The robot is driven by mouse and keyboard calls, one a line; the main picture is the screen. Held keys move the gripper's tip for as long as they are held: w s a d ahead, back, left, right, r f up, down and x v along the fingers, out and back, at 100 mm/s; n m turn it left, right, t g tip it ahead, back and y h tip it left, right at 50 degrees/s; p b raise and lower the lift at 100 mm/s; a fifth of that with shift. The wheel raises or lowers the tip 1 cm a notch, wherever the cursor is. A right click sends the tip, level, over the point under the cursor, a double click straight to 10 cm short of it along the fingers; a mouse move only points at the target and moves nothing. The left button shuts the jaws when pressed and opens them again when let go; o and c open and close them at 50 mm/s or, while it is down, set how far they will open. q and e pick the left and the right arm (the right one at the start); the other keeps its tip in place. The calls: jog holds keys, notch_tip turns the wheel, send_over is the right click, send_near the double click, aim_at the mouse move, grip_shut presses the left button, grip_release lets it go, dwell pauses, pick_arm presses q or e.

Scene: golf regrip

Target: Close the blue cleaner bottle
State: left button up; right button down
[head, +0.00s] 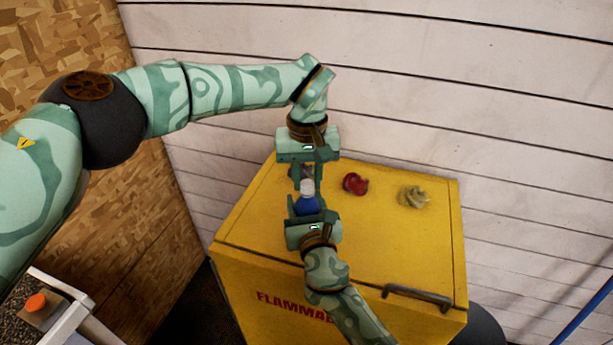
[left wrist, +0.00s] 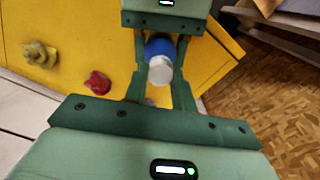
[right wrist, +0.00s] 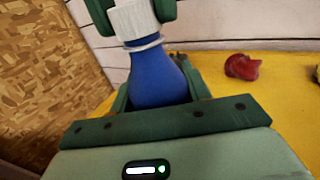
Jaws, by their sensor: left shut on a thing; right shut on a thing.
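The blue cleaner bottle (head: 306,205) stands roughly upright between my two grippers, above the yellow cabinet. My right gripper (head: 306,212) is shut on its blue body (right wrist: 158,78). The white cap (head: 307,186) is at the top of the bottle, and my left gripper (head: 305,178) is shut on it from the far side. In the right wrist view the cap (right wrist: 132,20) sits at the neck, with a white ring just below it. In the left wrist view the cap (left wrist: 160,69) lies between the left fingers. I cannot tell how tight the cap is.
The yellow cabinet (head: 390,245) has a dark handle (head: 417,296) near its front edge. A red crumpled thing (head: 355,183) and a yellowish crumpled thing (head: 414,196) lie on its top, right of the grippers. A white plank wall (head: 420,90) stands behind. The cabinet's right front top is clear.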

pick_arm(q)
jog(key=m, duration=0.3)
jog(key=shift+w+m, duration=0.1)
jog(key=shift+m, duration=0.2)
jog(key=o, duration=0.9)
jog(key=shift+o, duration=0.2)
jog(key=shift+r, duration=2.25)
jog(key=shift+c, duration=0.3)
